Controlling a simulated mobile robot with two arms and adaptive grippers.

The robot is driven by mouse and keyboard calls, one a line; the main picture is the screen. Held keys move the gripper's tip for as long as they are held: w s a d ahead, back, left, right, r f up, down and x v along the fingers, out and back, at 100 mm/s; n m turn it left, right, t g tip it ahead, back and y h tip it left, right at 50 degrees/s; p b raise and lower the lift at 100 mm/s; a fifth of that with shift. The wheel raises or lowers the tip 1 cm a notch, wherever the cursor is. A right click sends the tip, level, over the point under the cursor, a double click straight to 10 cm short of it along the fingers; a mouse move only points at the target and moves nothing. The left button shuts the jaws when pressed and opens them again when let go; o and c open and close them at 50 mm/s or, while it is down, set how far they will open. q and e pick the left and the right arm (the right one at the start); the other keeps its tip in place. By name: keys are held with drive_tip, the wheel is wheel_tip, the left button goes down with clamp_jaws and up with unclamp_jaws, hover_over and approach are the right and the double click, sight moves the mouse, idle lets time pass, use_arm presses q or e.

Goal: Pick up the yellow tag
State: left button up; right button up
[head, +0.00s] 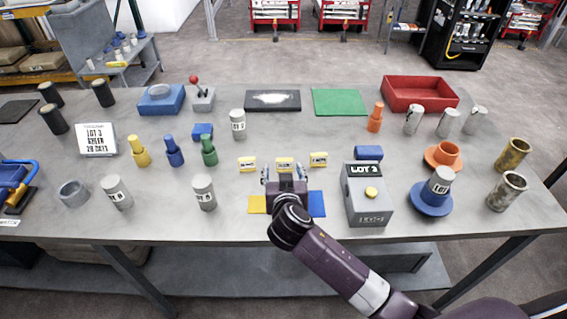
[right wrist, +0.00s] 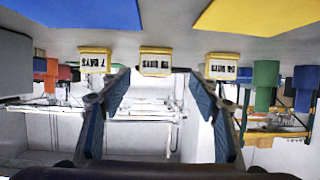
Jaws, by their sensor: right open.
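Three small yellow tags with white printed labels stand in a row on the grey table: left tag (head: 247,164), middle tag (head: 285,163) and right tag (head: 318,159). In the upside-down right wrist view the middle tag (right wrist: 155,62) appears between the fingers, with the other tags (right wrist: 95,60) and (right wrist: 221,67) to either side. My right gripper (head: 283,175) is open and empty, just on the near side of the middle tag, apart from it as far as I can tell. Its two fingers also show in the right wrist view (right wrist: 150,98). My left gripper is out of view.
A yellow mat (head: 257,204) and a blue mat (head: 317,204) lie beside my gripper. A grey box (head: 367,207) with a yellow button stands to the right. Green (head: 208,150) and blue (head: 174,152) bottle shapes stand left, and a blue block (head: 369,153) lies right.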

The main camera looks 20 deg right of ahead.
sight(285, 163)
drive_tip(key=shift+w+d, duration=0.2)
drive_tip(key=shift+w, duration=0.3)
drive_tip(key=shift+w+d+p, duration=0.15)
drive_tip(key=shift+w+p, duration=0.05)
drive_tip(key=shift+p, duration=0.25)
drive_tip(key=p+x, duration=0.1)
drive_tip(key=x, duration=0.2)
drive_tip(key=shift+w+d+f, duration=0.15)
drive_tip(key=shift+d+f, duration=0.1)
drive_tip(key=shift+f, duration=0.05)
drive_tip(key=shift+w+d+f, duration=0.1)
drive_tip(key=shift+w+f, duration=0.05)
drive_tip(key=shift+w, duration=0.2)
drive_tip(key=shift+w+f, duration=0.15)
drive_tip(key=shift+w, duration=0.05)
drive_tip(key=c, duration=0.7)
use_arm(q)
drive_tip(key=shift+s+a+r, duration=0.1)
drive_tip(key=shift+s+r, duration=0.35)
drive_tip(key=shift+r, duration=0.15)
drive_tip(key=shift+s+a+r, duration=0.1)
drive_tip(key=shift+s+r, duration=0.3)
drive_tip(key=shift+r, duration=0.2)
use_arm(e)
drive_tip(key=shift+c, duration=1.4)
